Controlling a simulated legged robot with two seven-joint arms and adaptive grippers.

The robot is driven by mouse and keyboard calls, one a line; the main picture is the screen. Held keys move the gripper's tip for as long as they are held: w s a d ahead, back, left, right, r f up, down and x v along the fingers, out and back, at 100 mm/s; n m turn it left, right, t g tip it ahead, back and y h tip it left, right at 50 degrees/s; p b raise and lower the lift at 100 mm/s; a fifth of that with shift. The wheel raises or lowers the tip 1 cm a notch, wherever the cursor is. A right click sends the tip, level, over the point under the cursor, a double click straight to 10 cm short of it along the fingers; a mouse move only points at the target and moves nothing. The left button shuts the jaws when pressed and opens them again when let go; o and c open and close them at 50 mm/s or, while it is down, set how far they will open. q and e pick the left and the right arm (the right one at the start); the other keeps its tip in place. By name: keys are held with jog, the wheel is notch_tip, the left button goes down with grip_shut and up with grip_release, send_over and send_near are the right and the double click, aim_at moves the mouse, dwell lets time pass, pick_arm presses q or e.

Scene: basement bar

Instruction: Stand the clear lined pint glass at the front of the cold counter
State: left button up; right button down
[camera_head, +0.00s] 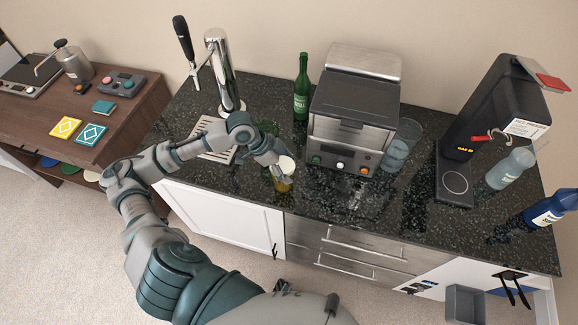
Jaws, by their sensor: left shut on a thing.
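My left gripper (279,172) reaches over the front of the dark speckled cold counter (335,215). It is shut on a small glass (284,184) with an amber lower part and a white top. The glass looks near upright close to the counter's front edge; I cannot tell whether its base touches the counter. A clear, bluish tall glass (402,147) with faint lines stands upright to the right of the steel machine, apart from my gripper. I cannot tell which of the two the task's pint glass is. My right gripper is not in view.
A steel machine (352,110) stands mid-counter, with a green bottle (301,88) behind left. A beer tap (222,70) and drip tray (212,140) are at left. A black carbonator (490,105), a clear bottle (510,168) and a blue bottle (550,208) are at right. The front middle is clear.

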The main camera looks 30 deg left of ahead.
pick_arm(q)
jog(key=shift+a+r, duration=0.1)
jog(key=shift+a, duration=0.15)
jog(key=o, duration=1.6)
jog(key=shift+s+a, duration=0.1)
jog(key=shift+c, duration=0.2)
jog(key=shift+o, duration=0.7)
jog(key=v, duration=1.1)
jog(key=shift+r, duration=0.4)
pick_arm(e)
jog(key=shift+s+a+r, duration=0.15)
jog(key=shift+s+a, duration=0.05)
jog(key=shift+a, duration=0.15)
pick_arm(q)
jog(key=shift+s+a, duration=0.1)
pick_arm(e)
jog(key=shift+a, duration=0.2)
pick_arm(q)
jog(key=shift+s+f, duration=0.1)
